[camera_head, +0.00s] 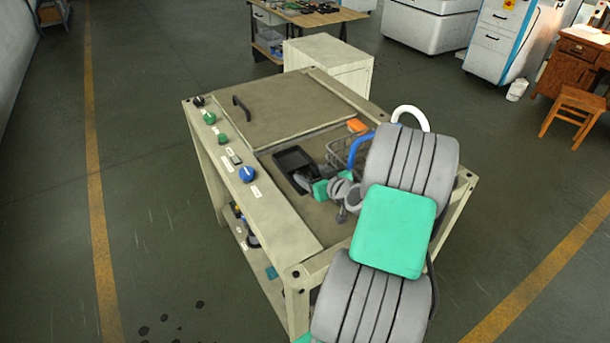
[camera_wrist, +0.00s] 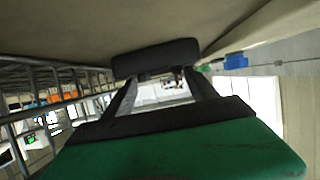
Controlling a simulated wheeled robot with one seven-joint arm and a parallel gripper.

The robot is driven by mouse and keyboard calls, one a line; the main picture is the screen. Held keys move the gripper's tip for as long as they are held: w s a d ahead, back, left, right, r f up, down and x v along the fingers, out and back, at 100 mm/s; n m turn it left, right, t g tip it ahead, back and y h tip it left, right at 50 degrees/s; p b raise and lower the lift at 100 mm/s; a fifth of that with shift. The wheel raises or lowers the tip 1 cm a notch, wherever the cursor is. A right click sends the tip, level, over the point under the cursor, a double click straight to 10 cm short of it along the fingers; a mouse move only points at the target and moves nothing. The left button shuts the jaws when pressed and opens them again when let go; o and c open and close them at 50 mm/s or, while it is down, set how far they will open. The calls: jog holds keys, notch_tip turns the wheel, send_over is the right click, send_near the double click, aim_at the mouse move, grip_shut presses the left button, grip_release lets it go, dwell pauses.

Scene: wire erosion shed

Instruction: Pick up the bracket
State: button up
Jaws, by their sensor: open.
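I cannot clearly make out the bracket in either view; it may be hidden by my gripper or lie in the tray. A black shallow tray (camera_head: 291,158) lies on the worktop, left of a wire basket. My gripper (camera_head: 304,174) is low at the tray's near right edge, its dark fingers partly overlapping the tray. In the wrist view my gripper (camera_wrist: 160,84) has its two fingers apart, with nothing clearly held between them. A dark bar, which looks like the tray's side (camera_wrist: 155,58), crosses just beyond the fingertips.
The wire basket (camera_head: 338,150) stands close beside my gripper; it also shows in the wrist view (camera_wrist: 50,112). An orange object (camera_head: 356,126) is behind it. A raised panel with a handle (camera_head: 290,107) fills the worktop's far part. Knobs, including a blue one (camera_head: 247,174), line the left edge.

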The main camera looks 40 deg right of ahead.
jog(key=shift+x, duration=0.8)
grip_shut()
jog(key=shift+r, duration=0.15)
